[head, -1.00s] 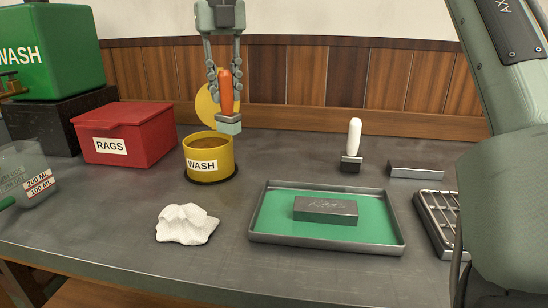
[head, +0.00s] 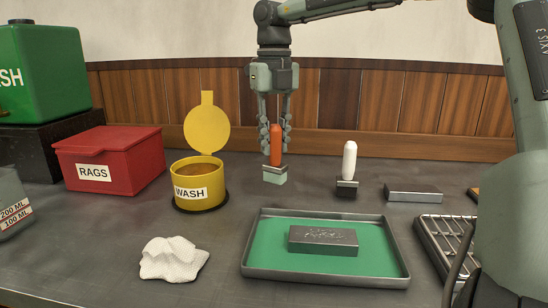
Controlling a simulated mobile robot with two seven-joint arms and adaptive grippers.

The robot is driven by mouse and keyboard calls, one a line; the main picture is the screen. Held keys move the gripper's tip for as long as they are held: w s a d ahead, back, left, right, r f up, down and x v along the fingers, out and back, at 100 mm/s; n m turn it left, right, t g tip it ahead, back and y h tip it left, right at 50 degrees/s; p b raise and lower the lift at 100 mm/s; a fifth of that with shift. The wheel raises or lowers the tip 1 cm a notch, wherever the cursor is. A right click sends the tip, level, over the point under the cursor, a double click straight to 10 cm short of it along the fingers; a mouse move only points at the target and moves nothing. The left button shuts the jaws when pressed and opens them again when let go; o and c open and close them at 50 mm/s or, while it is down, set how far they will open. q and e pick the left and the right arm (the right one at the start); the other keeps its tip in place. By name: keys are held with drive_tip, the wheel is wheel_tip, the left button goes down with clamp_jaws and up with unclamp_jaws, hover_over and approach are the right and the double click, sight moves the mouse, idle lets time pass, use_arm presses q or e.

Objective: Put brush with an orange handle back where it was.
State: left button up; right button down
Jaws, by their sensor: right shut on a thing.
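The brush with an orange handle (head: 276,146) is upright, its pale bristle block pointing down. My right gripper (head: 275,140) is shut on its handle from above. The brush hangs between the yellow WASH pot (head: 198,194) and the white-handled brush (head: 348,162), behind the green tray; I cannot tell whether its bristles touch the table. The WASH pot stands with its round lid (head: 207,128) open and dark liquid inside. The white-handled brush stands upright on the table. My left gripper is not in view.
The metal-rimmed green tray (head: 262,243) holds a dark type block (head: 323,240). A crumpled white rag (head: 170,258) lies front left. A red RAGS box (head: 110,160) stands left, a metal bar (head: 414,193) and a rack (head: 447,240) right. The table between pot and white-handled brush is otherwise clear.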

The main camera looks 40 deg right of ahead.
sight(274, 156)
wheel_tip(274, 156, down, 3)
drive_tip(key=shift+f, duration=0.2)
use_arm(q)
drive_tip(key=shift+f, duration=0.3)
use_arm(e)
drive_tip(key=shift+f, duration=0.25)
drive_tip(key=shift+f, duration=0.15)
drive_tip(key=c, duration=1.3)
unclamp_jaws()
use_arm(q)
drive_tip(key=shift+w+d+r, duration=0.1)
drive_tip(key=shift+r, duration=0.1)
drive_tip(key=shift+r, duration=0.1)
use_arm(e)
drive_tip(key=shift+r, duration=0.2)
